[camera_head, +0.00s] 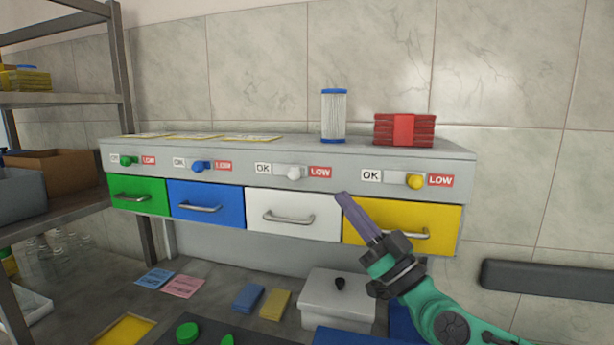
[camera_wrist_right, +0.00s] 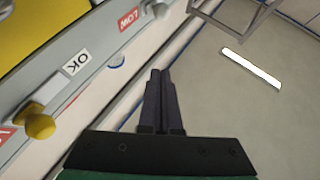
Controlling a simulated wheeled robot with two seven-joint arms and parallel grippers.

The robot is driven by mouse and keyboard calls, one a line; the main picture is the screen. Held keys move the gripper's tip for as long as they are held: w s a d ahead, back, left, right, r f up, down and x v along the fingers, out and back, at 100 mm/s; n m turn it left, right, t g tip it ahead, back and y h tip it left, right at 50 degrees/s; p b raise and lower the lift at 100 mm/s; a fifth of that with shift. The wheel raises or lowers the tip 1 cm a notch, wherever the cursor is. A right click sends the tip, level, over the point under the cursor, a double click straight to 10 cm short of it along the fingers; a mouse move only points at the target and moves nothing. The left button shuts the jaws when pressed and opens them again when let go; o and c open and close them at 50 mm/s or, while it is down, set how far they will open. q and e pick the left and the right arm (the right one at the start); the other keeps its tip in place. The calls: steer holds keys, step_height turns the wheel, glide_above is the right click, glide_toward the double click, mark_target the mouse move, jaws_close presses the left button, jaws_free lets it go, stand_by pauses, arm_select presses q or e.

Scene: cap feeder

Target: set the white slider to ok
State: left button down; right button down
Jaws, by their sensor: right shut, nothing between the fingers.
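The white slider knob (camera_head: 294,172) sits in its slot between an OK label (camera_head: 263,169) on its left and a red LOW label (camera_head: 320,172) on its right, towards the LOW end. It is above the white drawer (camera_head: 293,215). In the right wrist view a pale round knob (camera_wrist_right: 160,9) shows at the top edge beside a LOW label. My right gripper (camera_head: 342,197) is shut and empty. It is right of and below the white knob, in front of the seam between the white and yellow drawers, apart from the knob. Its fingers (camera_wrist_right: 160,75) point towards the top of the wrist view. My left gripper is out of view.
The yellow slider knob (camera_head: 415,181) is to the right, above the yellow drawer (camera_head: 440,222). Blue (camera_head: 198,167) and green (camera_head: 126,161) slider knobs are to the left. Drawer handles stick out below. A lidded grey box (camera_head: 338,290) stands under the drawers.

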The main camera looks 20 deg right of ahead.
mark_target(295, 173)
steer(key=p+x, duration=0.7)
steer(key=x, duration=0.4)
steer(key=w+f, duration=0.1)
steer(key=f+b, duration=0.1)
steer(key=w+f+b, duration=0.1)
steer(key=shift+w+a+f, duration=0.3)
steer(key=shift+a, duration=0.1)
steer(key=shift+s, duration=0.1)
steer(key=shift+r, duration=0.1)
